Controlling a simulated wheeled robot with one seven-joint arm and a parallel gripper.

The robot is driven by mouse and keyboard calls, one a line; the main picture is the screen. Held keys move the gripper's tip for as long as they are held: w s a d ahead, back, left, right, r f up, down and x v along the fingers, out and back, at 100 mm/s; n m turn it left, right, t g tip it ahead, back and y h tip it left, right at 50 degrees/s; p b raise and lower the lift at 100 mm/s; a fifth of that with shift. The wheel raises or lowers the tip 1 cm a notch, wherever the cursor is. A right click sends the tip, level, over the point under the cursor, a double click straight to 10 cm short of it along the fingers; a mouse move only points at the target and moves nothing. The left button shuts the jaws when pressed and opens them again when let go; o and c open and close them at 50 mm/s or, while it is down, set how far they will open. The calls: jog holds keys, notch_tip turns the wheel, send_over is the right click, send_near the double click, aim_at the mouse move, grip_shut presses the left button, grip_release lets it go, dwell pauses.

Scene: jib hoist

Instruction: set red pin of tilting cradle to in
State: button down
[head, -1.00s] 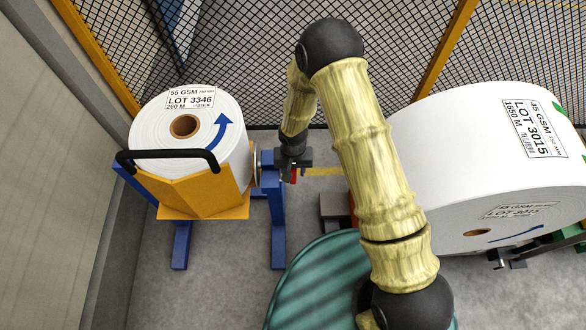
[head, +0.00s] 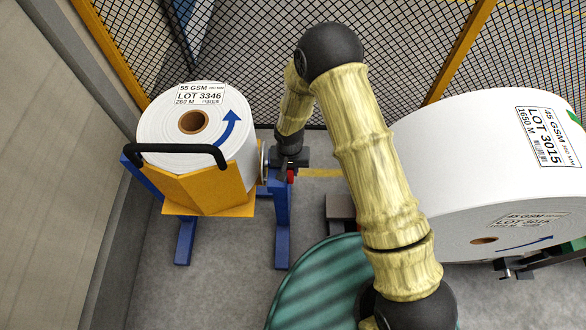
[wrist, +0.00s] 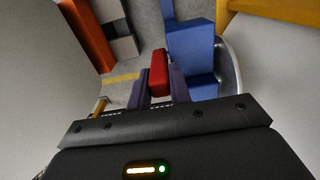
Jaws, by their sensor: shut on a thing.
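The tilting cradle has a yellow tray (head: 205,195) on blue legs (head: 281,220) and carries an upright white roll (head: 160,135) marked LOT 3346. The red pin (head: 290,176) is at the right side of the cradle's blue post. In the wrist view the red pin (wrist: 158,74) stands between the two fingers of my gripper (wrist: 156,92), beside the blue post (wrist: 192,60). My gripper (head: 289,172) is shut on the red pin. How deep the pin sits in the post is hidden.
A large white roll (head: 460,180) marked LOT 3015 lies at the right. A mesh fence (head: 270,60) closes the back, and a grey wall (head: 60,150) stands at the left. A green rounded thing (head: 315,285) is at the bottom centre.

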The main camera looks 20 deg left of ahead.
jog(key=c, duration=1.3)
grip_release()
jog(key=shift+s+a, duration=0.1)
jog(key=shift+a, duration=0.25)
jog(key=shift+d, duration=0.1)
notch_tip(320, 180, up, 18)
jog(key=shift+f, duration=0.25)
jog(key=w+d+r+m+t+p, duration=0.1)
jog(key=d+r, duration=0.3)
jog(key=d, duration=0.3)
jog(key=d+r+p, duration=0.1)
jog(key=d+r, duration=0.4)
jog(key=d, duration=0.2)
jog(key=shift+m+t, duration=0.8)
jog(key=s+d+r+p, duration=0.1)
jog(key=s+d+r, duration=0.1)
jog(key=d, duration=0.3)
jog(key=s+d+r+p, duration=0.1)
jog(key=s+d+r, duration=0.1)
jog(key=d, duration=0.3)
jog(key=s+d+r+p, duration=0.1)
jog(key=s+d+r, duration=0.2)
jog(key=d, duration=0.2)
